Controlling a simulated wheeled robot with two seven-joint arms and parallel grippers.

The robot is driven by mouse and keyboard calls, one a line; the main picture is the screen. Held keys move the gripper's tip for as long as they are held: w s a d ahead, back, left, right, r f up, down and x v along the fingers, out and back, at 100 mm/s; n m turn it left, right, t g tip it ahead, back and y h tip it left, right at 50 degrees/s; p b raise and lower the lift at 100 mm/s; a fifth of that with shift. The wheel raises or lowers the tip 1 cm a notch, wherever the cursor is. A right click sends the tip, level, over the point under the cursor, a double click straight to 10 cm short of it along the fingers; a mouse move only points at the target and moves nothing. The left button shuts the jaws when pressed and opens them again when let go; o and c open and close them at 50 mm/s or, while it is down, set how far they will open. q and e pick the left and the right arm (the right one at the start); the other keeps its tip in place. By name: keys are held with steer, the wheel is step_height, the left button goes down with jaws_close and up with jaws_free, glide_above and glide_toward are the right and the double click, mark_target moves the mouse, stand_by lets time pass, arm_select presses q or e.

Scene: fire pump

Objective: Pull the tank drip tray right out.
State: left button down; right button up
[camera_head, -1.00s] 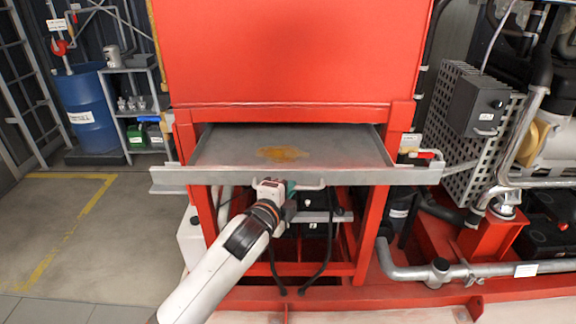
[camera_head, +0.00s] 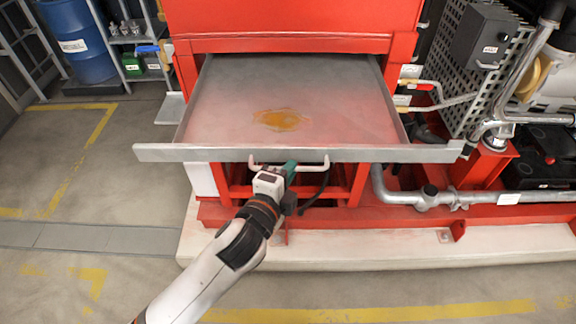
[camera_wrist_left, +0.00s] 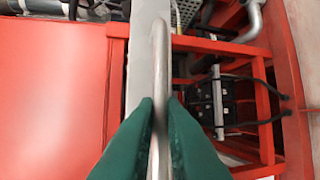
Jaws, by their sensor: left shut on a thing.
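The grey metal drip tray (camera_head: 340,110) juts well out from under the red tank (camera_head: 290,18), with its rear end still under the tank's red frame. A yellow-brown stain (camera_head: 280,120) lies on its floor. A metal bar handle (camera_head: 314,164) is below the tray's front lip. My left gripper (camera_head: 278,172) is at the handle's left part, shut on it. In the left wrist view its green fingers (camera_wrist_left: 158,130) close on both sides of the handle bar (camera_wrist_left: 159,60). My right gripper is not in view.
Grey pipework (camera_head: 440,196) and a black box (camera_head: 485,35) stand at the right. A blue drum (camera_head: 78,40) and a shelf stand at the back left. The floor with yellow lines (camera_head: 90,140) is clear at the left and in front.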

arm_select(q)
steer(key=c, duration=1.5)
jaws_free()
steer(key=b+v, duration=0.2)
steer(key=v, duration=1)
steer(key=shift+w, duration=0.1)
